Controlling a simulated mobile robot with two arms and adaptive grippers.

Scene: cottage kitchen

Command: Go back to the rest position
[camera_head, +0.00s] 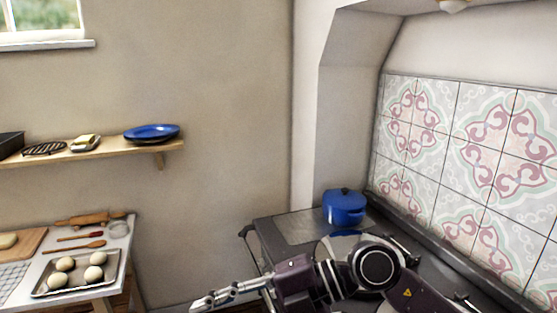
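My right arm reaches in from the lower right, in front of the stove. Its gripper (208,299) points left, low in the picture, in front of the gap between the stove and the work table. I see no object in it. Its fingers are seen nearly side-on, so I cannot tell whether they are open or shut. My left gripper is not in view.
A dark stove (290,226) carries a blue lidded pot (344,206). At left, a work table (118,244) bears a baking tray (112,272) with several dough balls and a rolling pin (82,219). A wall shelf (110,150) holds a blue plate (151,132).

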